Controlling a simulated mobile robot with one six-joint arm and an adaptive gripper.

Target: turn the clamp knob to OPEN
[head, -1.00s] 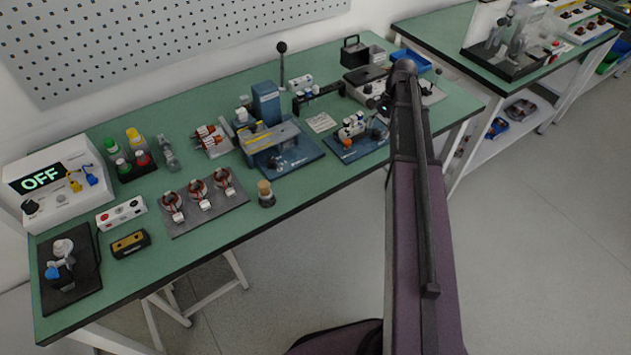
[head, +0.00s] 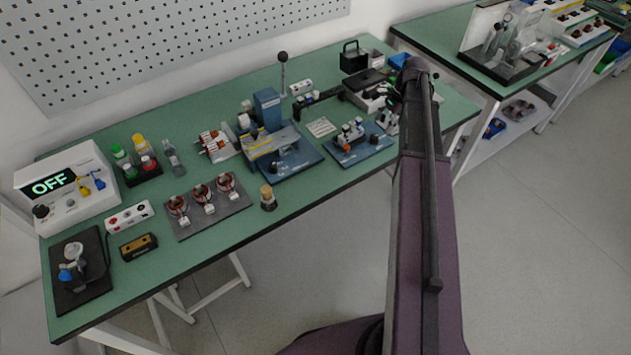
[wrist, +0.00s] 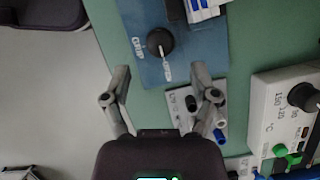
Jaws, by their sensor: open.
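The clamp knob (wrist: 160,42) is a round black knob with a white pointer line, on a blue base plate (wrist: 208,55). White lettering reads GRIP at its left and what looks like OPEN below it. The pointer slants down toward the lower lettering; I cannot tell whether it lines up exactly. My gripper (wrist: 160,72) is open and empty, its fingers spread either side of the knob's column in the picture, with the knob just beyond the tips. I see no contact. In the head view my gripper (head: 389,115) is partly hidden by my arm, beside the smaller blue fixture (head: 347,158).
A white block with black and blue cylinders (wrist: 181,106) lies by the right finger. A white box with a °C dial (wrist: 265,120) stands further right. A blue press (head: 267,108) stands left of the fixture. Open floor lies in front of the green bench (head: 215,248).

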